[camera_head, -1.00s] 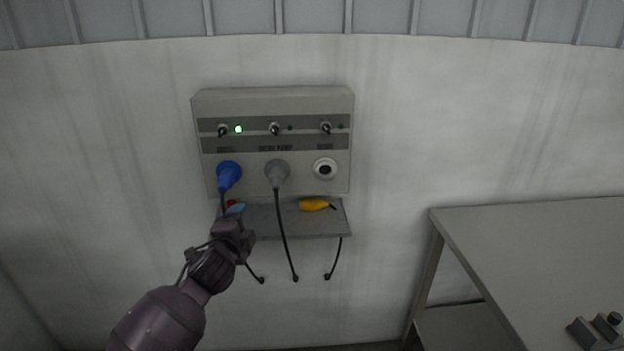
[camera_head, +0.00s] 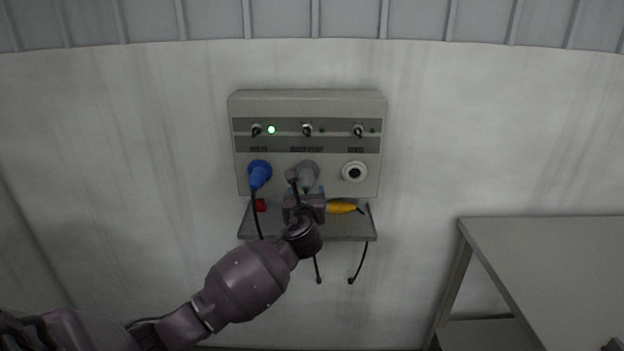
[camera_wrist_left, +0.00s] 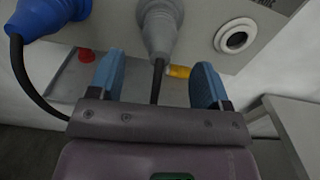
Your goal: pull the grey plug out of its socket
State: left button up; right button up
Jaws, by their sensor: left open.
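The grey plug (camera_head: 308,172) sits in the middle socket of the wall panel, its cable hanging down. My left gripper (camera_head: 304,192) is just below and in front of it and hides its lower part. In the left wrist view the grey plug (camera_wrist_left: 160,30) stands ahead of the open left gripper (camera_wrist_left: 157,82). Its black cable runs down between the two blue fingers, and neither finger appears to touch the plug. My right gripper is not in view.
A blue plug (camera_head: 259,174) sits in the socket to the left; the right socket (camera_head: 354,172) is empty. A shelf (camera_head: 350,232) below holds a yellow plug (camera_head: 341,208) and a red object (camera_head: 261,205). Switches line the panel (camera_head: 305,105). A table (camera_head: 555,245) stands at right.

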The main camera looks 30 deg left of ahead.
pick_arm(q)
jog(key=shift+m, duration=0.4)
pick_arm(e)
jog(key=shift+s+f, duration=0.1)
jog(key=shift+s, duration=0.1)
